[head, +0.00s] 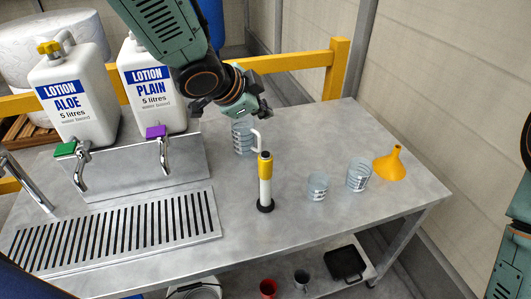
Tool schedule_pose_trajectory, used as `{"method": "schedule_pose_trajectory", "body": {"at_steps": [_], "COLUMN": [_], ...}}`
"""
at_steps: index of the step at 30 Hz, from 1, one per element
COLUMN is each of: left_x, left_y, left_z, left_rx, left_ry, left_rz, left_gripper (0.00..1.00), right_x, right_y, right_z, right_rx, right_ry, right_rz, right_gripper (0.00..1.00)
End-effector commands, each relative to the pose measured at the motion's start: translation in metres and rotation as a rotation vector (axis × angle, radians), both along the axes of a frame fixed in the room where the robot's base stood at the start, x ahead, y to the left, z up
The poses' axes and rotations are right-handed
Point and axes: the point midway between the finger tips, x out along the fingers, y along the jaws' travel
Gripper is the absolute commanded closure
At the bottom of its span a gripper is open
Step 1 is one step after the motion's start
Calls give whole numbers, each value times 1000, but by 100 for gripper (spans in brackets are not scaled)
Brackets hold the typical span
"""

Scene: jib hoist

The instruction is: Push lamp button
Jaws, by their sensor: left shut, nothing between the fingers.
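An upright white and yellow cylinder (265,183) with a dark top and a black round base stands on the metal table; it looks like the lamp. A small dark piece on its top may be the button, but it is too small to tell. My left gripper (246,109) is shut and empty. In the picture it is above and left of the cylinder, apart from it, and overlaps the top of a clear jug. My right gripper is out of view; only part of my right arm shows at the right edge.
The clear jug (242,137) stands behind the cylinder. Two clear beakers (317,187) (358,175) and a yellow funnel (390,165) stand to its right. Lotion containers (152,84) (75,92) with taps and a slotted drain (120,230) are left. The table's front right (345,222) is clear.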

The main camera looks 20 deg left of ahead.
Motion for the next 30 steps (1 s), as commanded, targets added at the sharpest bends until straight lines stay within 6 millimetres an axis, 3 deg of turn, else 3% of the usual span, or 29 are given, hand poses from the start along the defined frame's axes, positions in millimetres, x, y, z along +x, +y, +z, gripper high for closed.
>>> {"method": "schedule_pose_trajectory", "body": {"at_steps": [8,30], "left_x": [0,0], "left_y": [0,0], "left_z": [-16,-86], "left_rx": [1,-1], "left_ry": [0,0], "left_rz": [-1,1], "left_gripper": [100,100], "right_x": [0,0], "right_y": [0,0], "right_z": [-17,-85], "right_rx": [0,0], "right_ry": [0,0], "right_rz": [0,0], "right_gripper": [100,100]}}
